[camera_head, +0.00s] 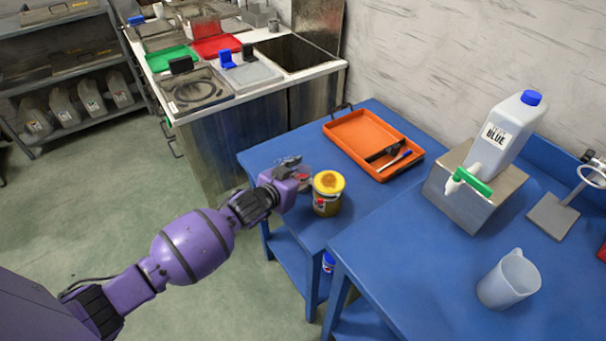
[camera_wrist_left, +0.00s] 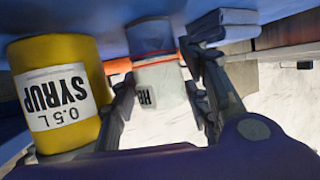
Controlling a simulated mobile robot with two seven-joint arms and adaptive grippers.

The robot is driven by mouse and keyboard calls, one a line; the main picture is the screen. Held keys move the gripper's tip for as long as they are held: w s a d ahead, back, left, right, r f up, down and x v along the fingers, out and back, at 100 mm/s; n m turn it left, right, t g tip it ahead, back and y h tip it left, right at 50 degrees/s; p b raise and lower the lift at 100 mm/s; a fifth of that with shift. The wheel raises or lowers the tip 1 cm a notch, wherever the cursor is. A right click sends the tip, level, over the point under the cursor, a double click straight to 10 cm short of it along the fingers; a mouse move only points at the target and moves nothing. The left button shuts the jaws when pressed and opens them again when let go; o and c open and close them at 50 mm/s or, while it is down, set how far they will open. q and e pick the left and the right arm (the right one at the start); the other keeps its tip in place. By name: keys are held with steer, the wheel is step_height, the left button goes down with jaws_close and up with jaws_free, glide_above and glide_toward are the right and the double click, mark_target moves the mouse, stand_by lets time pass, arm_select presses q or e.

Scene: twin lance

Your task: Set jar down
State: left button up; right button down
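A clear jar (camera_wrist_left: 158,78) with a pale label sits between the fingers of my left gripper (camera_wrist_left: 160,90), which press against both its sides. In the head view my left gripper (camera_head: 298,172) is at the left part of the blue table (camera_head: 290,215), and the jar is mostly hidden there. In the wrist view, which is upside down, the jar's base is close to the blue top; I cannot tell whether it touches. A yellow syrup tin (camera_head: 327,194) stands right beside the gripper; it also shows in the left wrist view (camera_wrist_left: 60,95). My right gripper is out of view.
An orange tray (camera_head: 357,141) with a pen and dark tool lies behind the tin. On the right table stand a bottle (camera_head: 505,130) in a metal stand (camera_head: 470,200) and a clear pitcher (camera_head: 509,280). The table's left edge is close to the gripper.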

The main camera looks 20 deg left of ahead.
arm_select(q)
steer(key=shift+r, duration=0.3)
steer(key=p+v, duration=0.1)
steer(key=v, duration=1.1)
steer(key=s+f+n+g+y, duration=0.1)
steer(key=s+f+n+g, duration=0.15)
steer(key=s+f, duration=1.45)
steer(key=s+d+f+g+y, duration=0.1)
steer(key=s+f, duration=0.1)
steer(key=s, duration=0.9)
steer(key=s+f+g+y, duration=0.2)
steer(key=s, duration=0.9)
steer(key=w+d+r+t+p, duration=0.1)
steer(key=w+r+p, duration=0.2)
steer(key=r+p, duration=0.3)
steer(key=shift+w+r+h+p, duration=0.25)
steer(key=shift+r+h+p, duration=0.15)
steer(key=shift+r, duration=0.5)
arm_select(e)
steer(key=w+r+t, duration=0.1)
steer(key=w+r, duration=0.3)
steer(key=r, duration=0.5)
steer(key=shift+w+a+r, duration=0.15)
steer(key=shift+w+a, duration=0.25)
arm_select(q)
steer(key=shift+d, duration=0.15)
